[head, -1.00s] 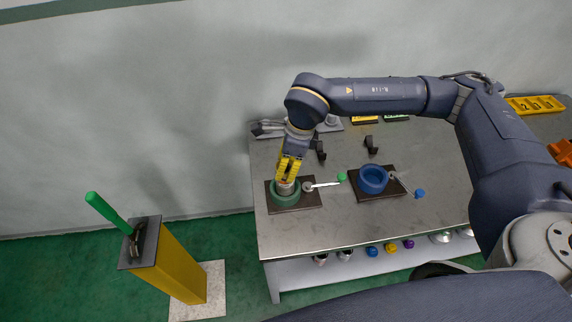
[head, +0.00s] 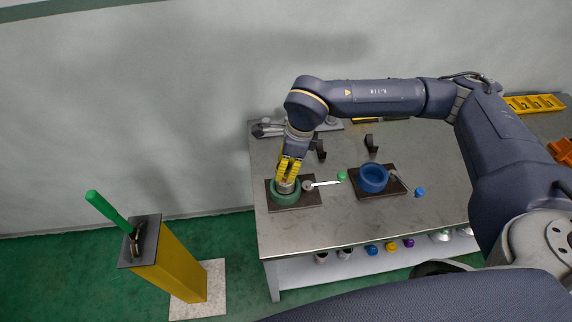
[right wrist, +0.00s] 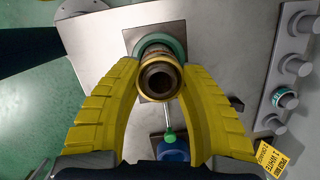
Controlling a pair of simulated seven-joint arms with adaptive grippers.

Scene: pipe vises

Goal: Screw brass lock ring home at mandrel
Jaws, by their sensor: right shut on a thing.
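My right gripper (head: 288,181) reaches down to the green vise (head: 285,196) at the left end of the bench. In the right wrist view its yellow fingers (right wrist: 159,88) are shut on the brass lock ring (right wrist: 143,87), one on each side. The ring lies over the hollow brown end of the mandrel (right wrist: 160,80), lined up with the green vise body (right wrist: 146,46) behind it. The threads and how far the ring is seated are hidden. My left gripper is not in view.
A blue vise (head: 372,179) stands to the right on its own dark plate. The green vise's lever (head: 325,184) points right, close to the fingers. Black hooks (head: 371,145) stand behind. A yellow post (head: 177,270) with a green-handled tool (head: 108,212) stands left of the bench.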

